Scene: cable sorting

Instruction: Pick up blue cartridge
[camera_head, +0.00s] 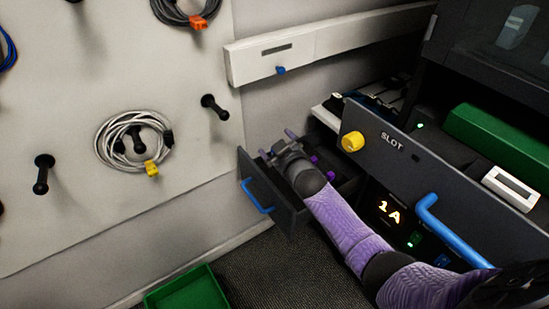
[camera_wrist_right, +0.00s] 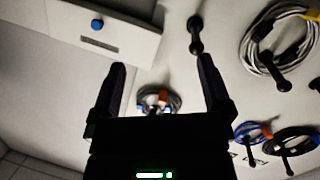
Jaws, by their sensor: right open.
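I cannot make out a blue cartridge for certain in either view. Small purple pieces (camera_head: 316,161) lie in the open drawer (camera_head: 285,203), partly hidden by my right arm. My right gripper (camera_head: 278,143) is over the drawer's far left side, near the wall, and no object shows in it. In the right wrist view the same gripper (camera_wrist_right: 161,66) has its two dark fingers spread wide, with only the wall and hanging cables beyond. My left gripper is out of view.
A dark SLOT panel (camera_head: 415,160) with a yellow knob (camera_head: 353,142) and blue handle stands right of the drawer. A white wall rail (camera_head: 320,43) has a blue knob (camera_head: 281,70). Coiled cables (camera_head: 125,150) hang on pegs. A green bin (camera_head: 185,291) is on the floor.

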